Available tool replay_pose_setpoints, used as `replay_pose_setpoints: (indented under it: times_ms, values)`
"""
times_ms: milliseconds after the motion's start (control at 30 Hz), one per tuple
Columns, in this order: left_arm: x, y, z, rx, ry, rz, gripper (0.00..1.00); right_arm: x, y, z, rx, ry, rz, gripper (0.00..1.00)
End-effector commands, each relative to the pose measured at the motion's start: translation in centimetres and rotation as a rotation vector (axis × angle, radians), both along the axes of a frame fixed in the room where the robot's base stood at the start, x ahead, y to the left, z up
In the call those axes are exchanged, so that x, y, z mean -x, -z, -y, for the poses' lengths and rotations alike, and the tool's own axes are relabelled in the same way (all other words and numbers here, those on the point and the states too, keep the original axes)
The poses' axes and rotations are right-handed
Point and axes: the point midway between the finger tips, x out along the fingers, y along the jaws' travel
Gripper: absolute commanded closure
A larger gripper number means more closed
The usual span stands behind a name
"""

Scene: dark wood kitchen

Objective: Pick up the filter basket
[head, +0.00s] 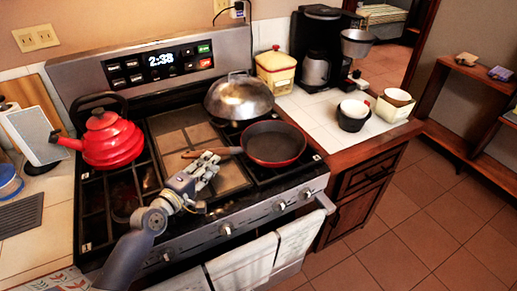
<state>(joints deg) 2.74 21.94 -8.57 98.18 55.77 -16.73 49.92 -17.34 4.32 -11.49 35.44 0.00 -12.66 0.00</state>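A small black cup-shaped basket (352,122) with a white paper liner (355,108) stands on the white tiled counter right of the stove; I take it to be the filter basket. A grey metal cone (357,43) sits at the coffee maker's right side. My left gripper (212,165) is over the stove, near the wooden handle of the red pan, well to the left of the basket. Its fingers look apart, with nothing between them. My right gripper is not in view.
The black coffee maker (319,45) stands behind the basket, and an open box with white contents (396,102) stands to its right. A yellow canister (275,73), a domed lid (239,97), a red pan (274,143) and a red kettle (110,140) are nearby. The counter's front left is clear.

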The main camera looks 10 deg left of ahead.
Motion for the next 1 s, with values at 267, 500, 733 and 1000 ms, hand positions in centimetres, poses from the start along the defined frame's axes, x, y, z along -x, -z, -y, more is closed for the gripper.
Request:
replay_pose_setpoints:
  times_ms: [267, 500, 733, 1000]
  values:
    - [-2.5, 0.3, 0.9, 0.001, -0.001, 0.000, 0.77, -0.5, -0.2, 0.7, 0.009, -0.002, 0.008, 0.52]
    - [-5.0, 0.8, 1.6, 0.001, -0.001, 0.001, 0.77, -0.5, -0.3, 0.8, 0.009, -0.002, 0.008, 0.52]
    - [-7.1, 1.2, 2.4, 0.001, -0.001, 0.000, 0.77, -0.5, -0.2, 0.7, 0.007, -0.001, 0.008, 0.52]
    - [-7.2, 1.3, 2.4, 0.001, -0.001, 0.000, 0.77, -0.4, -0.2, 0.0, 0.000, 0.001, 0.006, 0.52]
